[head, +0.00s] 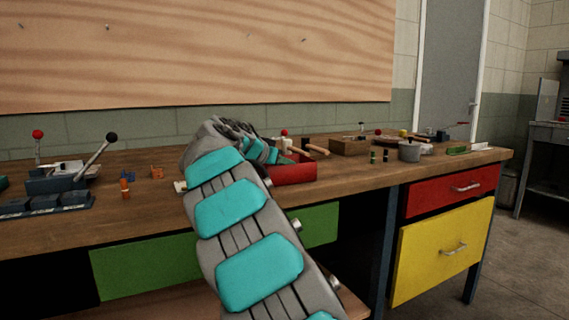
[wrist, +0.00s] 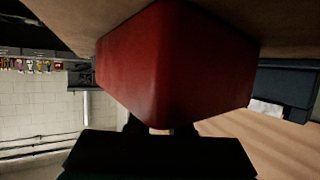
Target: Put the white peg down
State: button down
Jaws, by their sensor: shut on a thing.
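My gripper (wrist: 160,128) shows at the bottom of the wrist view, with two dark fingertips close to a red box (wrist: 165,65). A small pale sliver between the fingertips is all I see of the white peg (wrist: 160,131); the jaws are shut on it. The rest of the peg is hidden by the box and the gripper's dark body. In the head view my arm reaches over the workbench (head: 140,220) and hides the gripper and the peg. The red box there (head: 293,174) sits on the bench just right of my arm.
The wrist view is upside down. Left of my arm are a lever device (head: 65,178), an orange-topped peg (head: 124,187) and small orange pieces (head: 157,172). A brown box (head: 349,146) and a grey pot (head: 409,151) stand to the right.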

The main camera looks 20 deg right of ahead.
jog(key=shift+f, duration=0.15)
jog(key=c, duration=1.1)
grip_release()
jog(key=shift+r, duration=0.25)
jog(key=b+v, duration=0.1)
jog(key=v, duration=1.1)
jog(key=shift+f, duration=0.1)
